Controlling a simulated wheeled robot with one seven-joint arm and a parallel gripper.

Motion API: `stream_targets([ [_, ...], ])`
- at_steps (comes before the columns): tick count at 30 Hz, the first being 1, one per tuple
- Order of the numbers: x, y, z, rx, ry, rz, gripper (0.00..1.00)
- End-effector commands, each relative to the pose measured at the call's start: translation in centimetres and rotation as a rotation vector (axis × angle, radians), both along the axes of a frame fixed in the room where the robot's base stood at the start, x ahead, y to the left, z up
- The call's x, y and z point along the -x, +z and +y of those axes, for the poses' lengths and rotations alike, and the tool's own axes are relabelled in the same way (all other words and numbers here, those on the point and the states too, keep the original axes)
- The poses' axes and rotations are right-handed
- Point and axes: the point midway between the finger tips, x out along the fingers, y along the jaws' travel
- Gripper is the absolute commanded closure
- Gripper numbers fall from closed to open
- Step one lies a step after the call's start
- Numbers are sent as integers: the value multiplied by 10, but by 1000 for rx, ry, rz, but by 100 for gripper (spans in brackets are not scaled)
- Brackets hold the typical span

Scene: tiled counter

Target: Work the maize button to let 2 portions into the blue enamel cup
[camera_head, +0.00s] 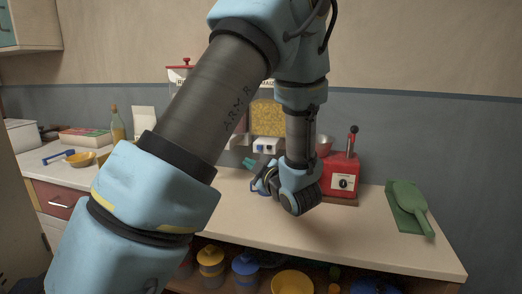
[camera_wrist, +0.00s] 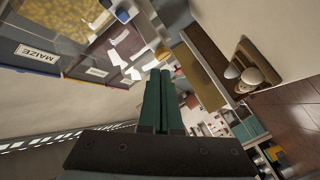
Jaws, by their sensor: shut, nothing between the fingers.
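The maize dispenser shows its yellow grain (camera_head: 268,118) behind my arm in the head view. A white block with blue faces (camera_head: 268,146) sits below the grain; I cannot tell which part is the button. In the wrist view the MAIZE label (camera_wrist: 38,53) and yellow grain (camera_wrist: 28,14) are at upper left. My gripper (camera_head: 249,163) is low in front of the dispensers, its green fingers pointing left. Its fingers (camera_wrist: 160,73) are together and empty in the wrist view.
A red box with a dial and lever (camera_head: 342,178) stands right of my gripper. The front right counter (camera_head: 340,232) is clear.

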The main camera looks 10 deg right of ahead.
Motion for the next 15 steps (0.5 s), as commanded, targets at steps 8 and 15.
stream_targets([
  [8, -15, 1, -8, -1, 1, 0, 100],
  [15, -44, 1, -24, -1, 1, 0, 100],
])
